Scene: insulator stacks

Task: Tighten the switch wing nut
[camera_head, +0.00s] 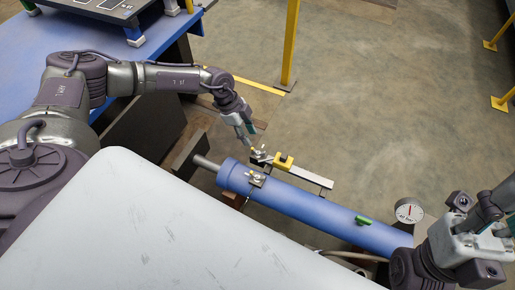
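My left gripper (246,138) comes down from the upper left, just above small metal fittings (259,153) at the near end of a grey bar with a yellow block (284,162). These fittings may include the wing nut, but they are too small to tell for sure. A second small brass-and-metal fitting (257,178) sits on the top of the blue cylinder (310,208). I cannot tell whether the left fingers touch anything or how far apart they are. My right gripper (503,228) is at the right edge, partly cut off, its fingers unclear.
A blue table (60,55) is at upper left. A yellow post (290,45) stands behind. Open floor (400,90) lies beyond the cylinder.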

